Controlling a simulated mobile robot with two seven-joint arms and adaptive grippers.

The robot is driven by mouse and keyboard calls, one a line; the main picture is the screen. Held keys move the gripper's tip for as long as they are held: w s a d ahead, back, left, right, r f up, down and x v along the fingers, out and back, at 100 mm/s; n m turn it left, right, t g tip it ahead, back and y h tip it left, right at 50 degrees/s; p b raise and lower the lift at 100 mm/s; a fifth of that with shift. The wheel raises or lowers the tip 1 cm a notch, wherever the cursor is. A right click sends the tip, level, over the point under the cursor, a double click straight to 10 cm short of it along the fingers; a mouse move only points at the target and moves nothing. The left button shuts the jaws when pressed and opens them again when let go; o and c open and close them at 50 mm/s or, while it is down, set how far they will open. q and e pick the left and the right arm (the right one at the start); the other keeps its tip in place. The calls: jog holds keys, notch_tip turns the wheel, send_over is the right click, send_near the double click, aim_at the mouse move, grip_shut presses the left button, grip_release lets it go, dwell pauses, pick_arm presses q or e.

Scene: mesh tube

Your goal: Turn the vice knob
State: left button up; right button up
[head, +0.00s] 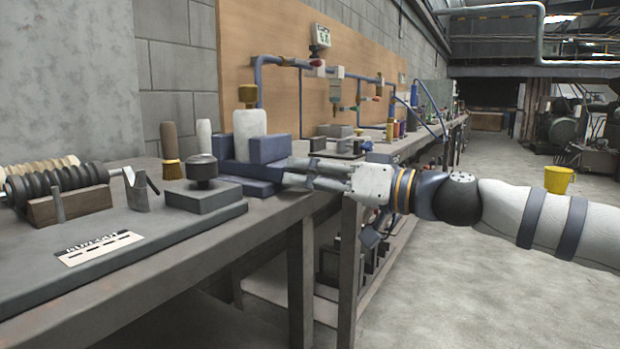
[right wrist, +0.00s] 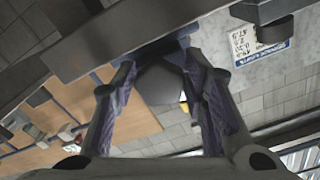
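The vice (head: 262,168) stands on the bench, with blue-grey jaws and a blue base. A pale block with a yellow top shows behind or between its jaws. My right gripper (head: 287,174) reaches it from the right, fingers spread at the vice's right end. In the right wrist view, a dark, rounded knob (right wrist: 160,86) lies between the two open fingers of the right gripper (right wrist: 161,62). Firm contact on both sides does not show. In the head view the knob is hidden by the fingers. My left gripper is not in view.
A grey block with a black round top (head: 202,172) sits left of the vice. The floor right of the bench is open, with a yellow bucket (head: 559,180).

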jog(key=v, duration=1.2)
